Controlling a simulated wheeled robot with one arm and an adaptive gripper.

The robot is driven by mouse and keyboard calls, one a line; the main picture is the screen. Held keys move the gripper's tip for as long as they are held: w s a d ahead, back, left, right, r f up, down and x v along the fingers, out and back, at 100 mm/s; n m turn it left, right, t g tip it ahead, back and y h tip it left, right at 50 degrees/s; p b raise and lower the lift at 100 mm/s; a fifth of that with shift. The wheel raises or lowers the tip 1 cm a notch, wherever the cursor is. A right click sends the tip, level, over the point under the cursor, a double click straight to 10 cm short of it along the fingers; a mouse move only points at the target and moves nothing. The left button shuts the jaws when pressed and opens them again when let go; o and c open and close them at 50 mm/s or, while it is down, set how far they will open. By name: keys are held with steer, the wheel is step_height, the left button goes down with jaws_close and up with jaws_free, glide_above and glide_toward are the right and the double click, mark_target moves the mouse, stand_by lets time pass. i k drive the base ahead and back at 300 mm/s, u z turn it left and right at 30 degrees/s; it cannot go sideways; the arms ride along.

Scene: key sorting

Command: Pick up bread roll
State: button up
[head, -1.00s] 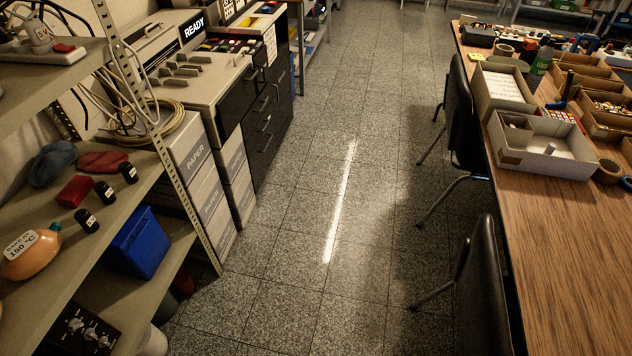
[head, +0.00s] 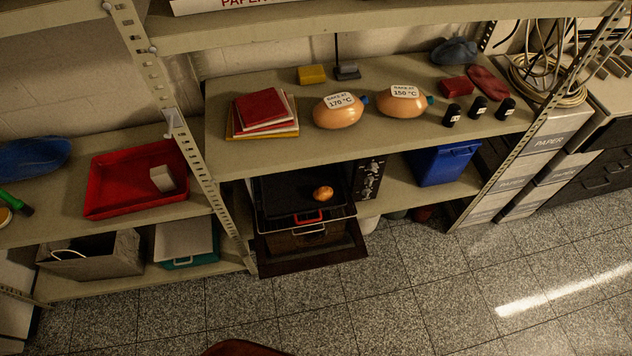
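A small golden-brown bread roll (head: 323,193) sits on a dark tray (head: 278,200) in an open toaster oven on the lower shelf. The oven door (head: 312,250) is folded down, and the rack sticks out at the front. A red handle (head: 308,216) shows on the front of the tray. The oven's control panel (head: 369,180) is on its right side. The upper shelf hides the top of the oven. My gripper is not in view.
A blue bin (head: 443,164) is right of the oven; a teal-fronted box (head: 186,244) is left. The tiled floor (head: 400,300) in front is mostly clear.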

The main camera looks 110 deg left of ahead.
mark_target(321, 192)
steer(key=u, duration=4.55)
steer(key=i, duration=0.25)
steer(key=u, duration=0.15)
